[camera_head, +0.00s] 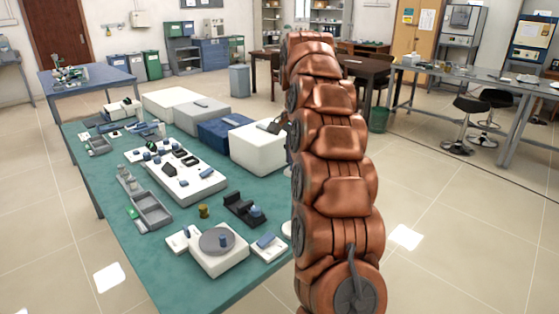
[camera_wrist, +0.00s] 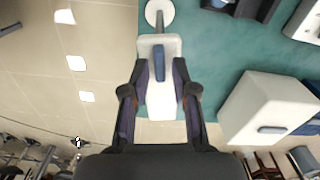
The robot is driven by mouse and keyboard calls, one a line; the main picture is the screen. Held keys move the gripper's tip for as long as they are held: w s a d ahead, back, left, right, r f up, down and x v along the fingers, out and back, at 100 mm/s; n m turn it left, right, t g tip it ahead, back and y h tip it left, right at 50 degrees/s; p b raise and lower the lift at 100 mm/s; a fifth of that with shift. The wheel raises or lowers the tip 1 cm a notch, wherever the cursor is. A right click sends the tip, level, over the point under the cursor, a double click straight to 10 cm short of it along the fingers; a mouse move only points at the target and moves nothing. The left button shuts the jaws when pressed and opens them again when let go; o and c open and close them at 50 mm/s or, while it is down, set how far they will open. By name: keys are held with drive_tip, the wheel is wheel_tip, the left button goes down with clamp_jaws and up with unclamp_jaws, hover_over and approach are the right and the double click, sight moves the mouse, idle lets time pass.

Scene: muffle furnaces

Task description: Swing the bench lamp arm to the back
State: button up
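In the wrist view, my gripper (camera_wrist: 160,64) is open, its two dark fingers on either side of a white block. The white block (camera_wrist: 147,45) carries a narrow dark blue upright bar (camera_wrist: 160,68), which lies between the fingers with gaps on both sides. A white round disc (camera_wrist: 152,12) with a grey stem lies just beyond the block. These parts may be the bench lamp and its arm, but I cannot tell for sure. In the head view, my copper arm hides the gripper and the block.
The green bench (camera_head: 115,205) carries several devices. A white box (camera_head: 258,150) stands near the block; it also shows in the wrist view (camera_wrist: 250,105). A dark cradle (camera_head: 238,207) and a white turntable unit (camera_head: 217,262) stand at the near end.

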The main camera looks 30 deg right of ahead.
drive_tip(key=shift+r+p, duration=1.55)
drive_tip(key=shift+r, duration=0.3)
drive_tip(key=s+a+f+n, duration=0.2)
drive_tip(key=s+a+n, duration=0.6)
drive_tip(key=s+a, duration=0.75)
drive_tip(key=s+a+f+n+g, duration=0.1)
drive_tip(key=s+a+f, duration=0.3)
drive_tip(key=s, duration=0.7)
drive_tip(key=s+a+f+n, duration=0.4)
drive_tip(key=s+f, duration=0.2)
drive_tip(key=s, duration=0.5)
drive_tip(key=shift+s+a+f+g+p, duration=0.2)
drive_tip(key=shift+f+g+p, duration=0.1)
drive_tip(key=shift+g+p, duration=0.1)
